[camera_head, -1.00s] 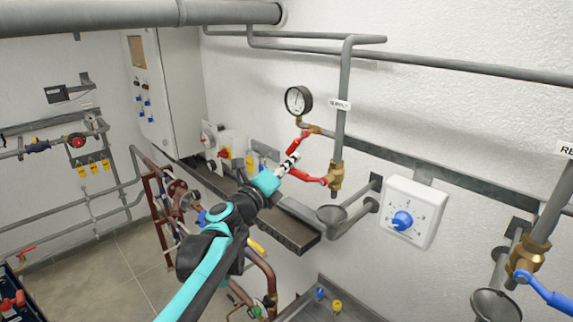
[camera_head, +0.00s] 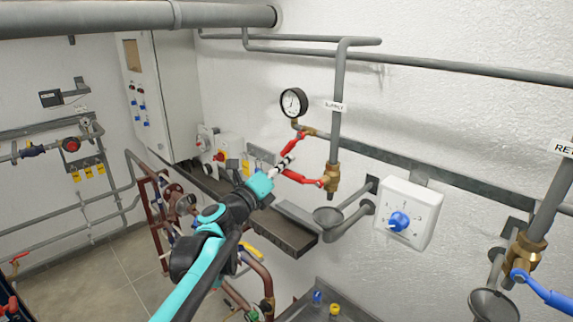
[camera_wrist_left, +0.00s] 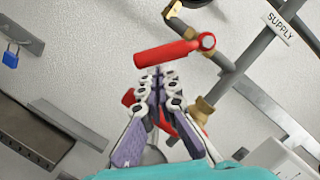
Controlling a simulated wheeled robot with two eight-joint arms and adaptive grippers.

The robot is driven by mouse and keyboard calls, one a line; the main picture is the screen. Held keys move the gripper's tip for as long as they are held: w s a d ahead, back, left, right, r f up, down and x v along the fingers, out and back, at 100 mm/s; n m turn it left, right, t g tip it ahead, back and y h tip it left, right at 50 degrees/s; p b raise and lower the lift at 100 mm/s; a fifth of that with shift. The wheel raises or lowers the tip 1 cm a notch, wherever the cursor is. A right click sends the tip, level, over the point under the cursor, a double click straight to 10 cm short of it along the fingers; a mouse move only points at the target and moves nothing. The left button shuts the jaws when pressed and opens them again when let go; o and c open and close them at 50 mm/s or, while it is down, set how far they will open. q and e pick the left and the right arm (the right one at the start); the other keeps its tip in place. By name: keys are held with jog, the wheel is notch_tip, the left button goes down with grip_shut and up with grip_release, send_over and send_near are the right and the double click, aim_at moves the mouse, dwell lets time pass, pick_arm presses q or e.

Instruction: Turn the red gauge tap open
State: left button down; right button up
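The red gauge tap handle (camera_head: 295,143) hangs down and to the left from the brass fitting under the round gauge (camera_head: 293,102). It shows large as a red bar in the left wrist view (camera_wrist_left: 165,55). My left gripper (camera_head: 286,161) is just below the handle's free end. Its fingers (camera_wrist_left: 160,75) meet at the tips, with nothing visible between them. The tips are at or very near the handle's underside; I cannot tell if they touch. My right gripper is not in view.
A red lever (camera_head: 302,179) on the brass supply valve (camera_head: 331,178) lies just below and behind my left gripper. The vertical supply pipe (camera_head: 338,125) stands to the right. A white dial box (camera_head: 420,205) is on the wall further right, a grey cabinet (camera_head: 178,95) at left.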

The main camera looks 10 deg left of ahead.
pick_arm(q)
jog(key=shift+w+a+r+m+h+b, duration=0.1)
jog(key=shift+w+a+m+h+b, duration=0.15)
jog(key=shift+m, duration=0.4)
jog(key=shift+w+a+r+m+h+b, duration=0.15)
jog(key=shift+a+m+b, duration=0.2)
jog(key=shift+m, duration=0.3)
jog(key=shift+w+a+r+m+h, duration=0.15)
jog(key=shift+a+m, duration=0.05)
jog(key=shift+m, duration=0.35)
jog(key=shift+w+a+r+m+h, duration=0.1)
jog(key=shift+a+m+h, duration=0.1)
jog(key=shift+m, duration=0.35)
jog(key=r+m, duration=0.1)
jog(key=a+m+h, duration=0.1)
jog(key=m, duration=0.1)
jog(key=w+r+m, duration=0.1)
jog(key=m, duration=0.1)
jog(key=shift+w+a+r+g+h+b, duration=0.1)
jog(key=shift+a+r+g+h+b, duration=0.2)
jog(key=shift+a+r+h, duration=0.05)
